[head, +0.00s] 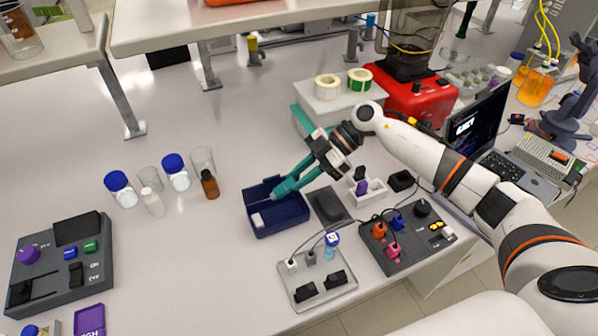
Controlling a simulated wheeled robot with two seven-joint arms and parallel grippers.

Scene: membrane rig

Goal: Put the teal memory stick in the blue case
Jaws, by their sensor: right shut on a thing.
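The blue case (283,226) is an open dark-blue box in the middle of the table. A small white item (257,220) lies in its left front part. My right gripper (277,191) comes in from the right with long teal fingers pointing down and left. Its fingertips are over or inside the back of the case and close together, shut on the teal memory stick. The stick is mostly hidden and hard to tell from the teal fingers. I cannot tell whether it touches the case floor. My left gripper is not in view.
A dark grey pad (328,206) and a white holder (368,190) stand right of the case. A grey plug panel (318,289) and a control box (408,238) are in front. Bottles and beakers (175,172) stand to the left. The table between them and the control unit (62,262) is clear.

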